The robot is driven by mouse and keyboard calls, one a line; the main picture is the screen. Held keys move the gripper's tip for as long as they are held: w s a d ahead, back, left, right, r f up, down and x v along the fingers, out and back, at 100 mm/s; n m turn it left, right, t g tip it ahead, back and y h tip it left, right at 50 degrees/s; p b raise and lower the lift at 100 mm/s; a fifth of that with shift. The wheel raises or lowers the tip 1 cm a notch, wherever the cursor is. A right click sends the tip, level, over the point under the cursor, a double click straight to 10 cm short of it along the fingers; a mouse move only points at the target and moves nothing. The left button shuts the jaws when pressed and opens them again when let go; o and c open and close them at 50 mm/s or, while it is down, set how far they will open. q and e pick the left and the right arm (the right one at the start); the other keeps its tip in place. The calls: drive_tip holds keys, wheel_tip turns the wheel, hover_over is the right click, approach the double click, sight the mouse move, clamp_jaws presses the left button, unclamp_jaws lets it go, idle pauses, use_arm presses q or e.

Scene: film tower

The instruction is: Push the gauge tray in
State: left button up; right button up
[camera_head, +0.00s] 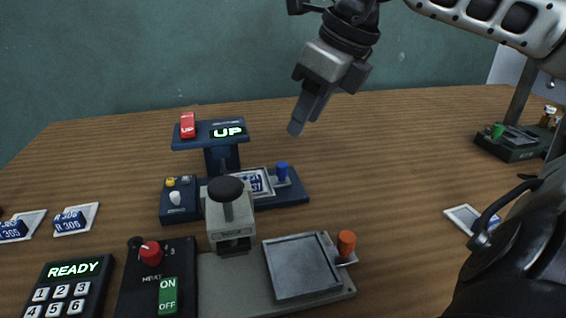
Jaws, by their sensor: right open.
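A dark blue device (222,160) with a lit UP sign and a red UP switch on its raised head stands mid-table. On its base, right of the column, lies a small pale-rimmed tray with a blue knob (282,172), holding a blue-and-white label piece (256,183). This appears to be the gauge tray, though no label names it. It shows largely outside the raised head. My right gripper (302,116) is open and empty, above and to the right of this tray, clear of it, with its fingers pointing down. My left gripper is not in view.
In front stand a grey press (229,215) with a black knob, an empty grey tray (302,267) with an orange knob, a HEAT switch box (158,275) and a READY keypad (68,285). A green-knobbed device (508,142) stands far right.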

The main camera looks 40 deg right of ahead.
sight(282, 164)
drive_tip(key=b+x, duration=0.1)
drive_tip(key=x, duration=0.8)
drive_tip(key=shift+w+f+b, duration=0.15)
drive_tip(key=shift+f+b, duration=0.05)
drive_tip(key=shift+b, duration=0.2)
drive_tip(key=shift+w+a+f, duration=0.1)
drive_tip(key=shift+w+f, duration=0.05)
drive_tip(key=shift+f, duration=0.1)
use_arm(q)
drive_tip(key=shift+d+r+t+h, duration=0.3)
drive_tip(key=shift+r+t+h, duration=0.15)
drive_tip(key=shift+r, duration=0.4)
